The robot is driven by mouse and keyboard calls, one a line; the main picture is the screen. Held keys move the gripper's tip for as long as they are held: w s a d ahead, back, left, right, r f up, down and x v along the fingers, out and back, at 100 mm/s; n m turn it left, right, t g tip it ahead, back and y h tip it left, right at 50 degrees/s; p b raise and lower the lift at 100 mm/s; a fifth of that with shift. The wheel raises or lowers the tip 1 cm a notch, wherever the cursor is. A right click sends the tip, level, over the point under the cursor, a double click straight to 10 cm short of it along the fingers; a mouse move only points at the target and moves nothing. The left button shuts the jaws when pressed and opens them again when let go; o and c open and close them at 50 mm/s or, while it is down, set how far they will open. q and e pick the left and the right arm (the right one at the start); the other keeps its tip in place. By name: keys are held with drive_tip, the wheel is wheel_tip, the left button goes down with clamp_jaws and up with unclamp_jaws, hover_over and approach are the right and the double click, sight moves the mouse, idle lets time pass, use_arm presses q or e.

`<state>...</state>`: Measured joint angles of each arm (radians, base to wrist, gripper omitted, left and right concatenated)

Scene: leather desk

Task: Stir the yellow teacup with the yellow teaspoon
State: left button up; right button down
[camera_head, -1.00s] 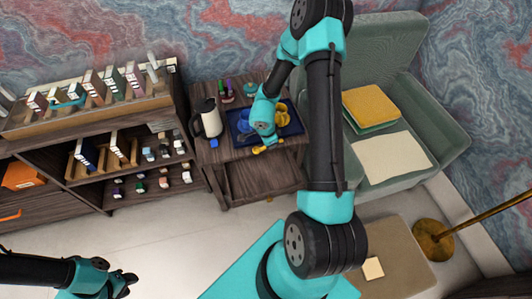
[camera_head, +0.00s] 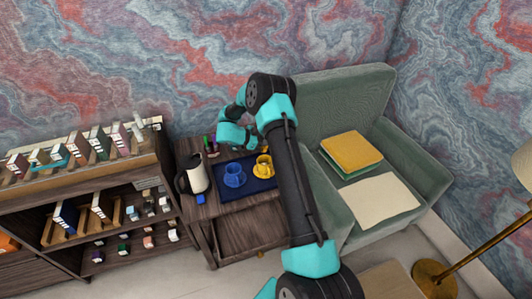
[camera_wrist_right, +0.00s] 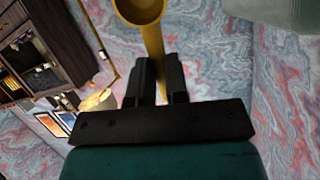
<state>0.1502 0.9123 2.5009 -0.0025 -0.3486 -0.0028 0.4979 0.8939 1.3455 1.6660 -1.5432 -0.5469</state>
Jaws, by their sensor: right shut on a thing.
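The yellow teacup (camera_head: 264,168) stands on a yellow saucer at the right of a dark blue tray (camera_head: 247,187). My right gripper (camera_wrist_right: 160,78) is shut on the yellow teaspoon (camera_wrist_right: 153,42). The right wrist view shows the spoon's handle between the fingers and its bowl beyond them, at the top edge. In the head view my right wrist is above and behind the tray, near the yellow teacup; the fingers and spoon are hard to make out there. My left gripper is not in view.
A blue cup (camera_head: 234,176) stands left of the yellow teacup on the tray. A white and black kettle (camera_head: 192,174) stands left of the tray. A shelf unit (camera_head: 80,190) is at left, and a green armchair (camera_head: 345,100) is close at right.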

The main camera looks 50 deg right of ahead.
drive_tip(key=shift+w+d+r, duration=0.1)
drive_tip(key=shift+r, duration=0.2)
drive_tip(key=shift+f, duration=0.15)
drive_tip(key=shift+f, duration=5.7)
